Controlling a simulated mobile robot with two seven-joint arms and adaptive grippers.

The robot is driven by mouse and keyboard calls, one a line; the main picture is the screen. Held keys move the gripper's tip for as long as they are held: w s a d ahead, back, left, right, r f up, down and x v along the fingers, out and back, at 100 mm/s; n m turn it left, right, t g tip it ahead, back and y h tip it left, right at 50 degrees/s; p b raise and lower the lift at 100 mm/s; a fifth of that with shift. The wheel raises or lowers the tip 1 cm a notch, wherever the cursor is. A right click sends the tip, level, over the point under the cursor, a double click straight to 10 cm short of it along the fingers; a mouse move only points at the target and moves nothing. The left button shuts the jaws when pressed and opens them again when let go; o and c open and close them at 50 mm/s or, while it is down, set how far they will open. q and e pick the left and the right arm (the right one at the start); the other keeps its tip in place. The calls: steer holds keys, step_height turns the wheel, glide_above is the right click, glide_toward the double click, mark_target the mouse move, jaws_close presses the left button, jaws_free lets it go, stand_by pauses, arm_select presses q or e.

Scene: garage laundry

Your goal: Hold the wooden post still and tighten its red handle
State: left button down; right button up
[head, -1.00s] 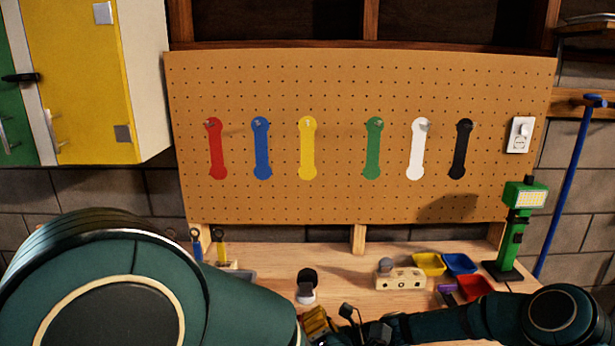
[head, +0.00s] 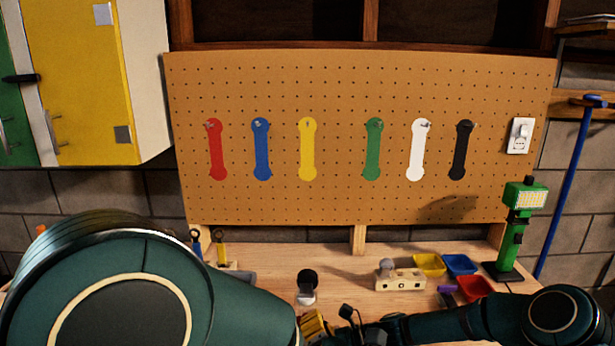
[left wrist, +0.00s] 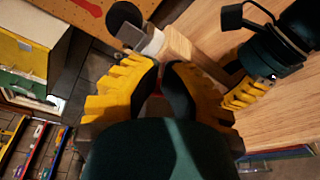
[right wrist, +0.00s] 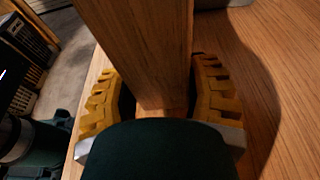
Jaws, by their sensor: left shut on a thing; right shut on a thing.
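The wooden post (right wrist: 145,45) stands between the yellow fingers of my right gripper (right wrist: 155,92), which is shut on it. In the left wrist view, part of the post (left wrist: 182,46) shows beyond the fingers of my left gripper (left wrist: 163,75). My left gripper is shut on the red handle (left wrist: 157,84); only a small red bit shows between its fingers. My right gripper (left wrist: 245,95) also shows there, to the right of the left one. In the head view, my left gripper (head: 316,325) is low at the centre, and my arms hide most of the post.
A white and grey piece with a black disc (head: 308,277) stands just behind my left gripper. A wooden block (head: 400,281), a yellow bin (head: 429,264), a blue bin (head: 460,264), a red bin (head: 474,287) and a green lamp (head: 515,235) stand on the bench at right.

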arm_select(q)
steer(key=shift+d+f, duration=0.4)
steer(key=shift+f, duration=0.05)
stand_by(0.5)
steer(key=shift+d+f, duration=0.3)
steer(key=shift+f, duration=0.4)
steer(key=shift+d, duration=0.1)
stand_by(0.3)
steer(key=a+v, duration=0.1)
steer(key=v, duration=0.4)
steer(key=shift+s+d+f, duration=0.25)
steer(key=shift+s, duration=0.3)
steer(key=w+a+r, duration=0.1)
steer(key=w+r, duration=0.2)
steer(key=w, duration=0.3)
steer(key=shift+a, duration=0.2)
stand_by(0.7)
